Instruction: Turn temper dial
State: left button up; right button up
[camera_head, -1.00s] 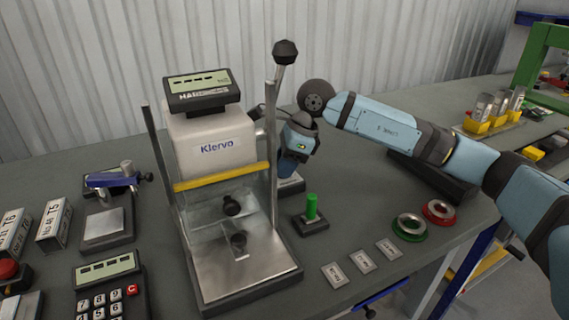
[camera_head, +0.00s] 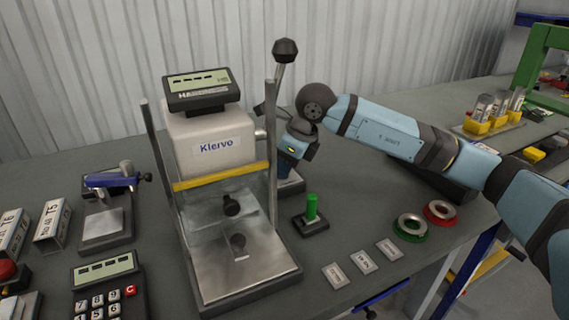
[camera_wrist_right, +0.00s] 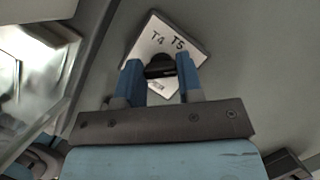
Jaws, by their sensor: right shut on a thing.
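The temper dial is a black knob (camera_wrist_right: 160,66) on a pale square plate (camera_wrist_right: 190,45) marked T4 and T5, seen in the right wrist view. My right gripper (camera_wrist_right: 160,78) has its two blue fingers on either side of the knob and is shut on it. In the head view the right gripper (camera_head: 286,168) points down beside the press, over the dial's plate (camera_head: 291,184). The knob is hidden there by the gripper and wrist. Other marks on the plate are covered or too small to read. My left gripper is not in view.
The Klervo tester (camera_head: 215,150), with its upright posts and lever (camera_head: 284,52), stands close left of the gripper. Green (camera_head: 411,228) and red (camera_head: 440,212) rings and several small plates lie to the right.

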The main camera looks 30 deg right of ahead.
jog(key=o, duration=0.9)
jog(key=shift+o, duration=0.2)
jog(key=p+v, duration=0.2)
jog(key=v, duration=1.1)
jog(key=shift+r, duration=0.4)
jog(key=shift+d, duration=0.1)
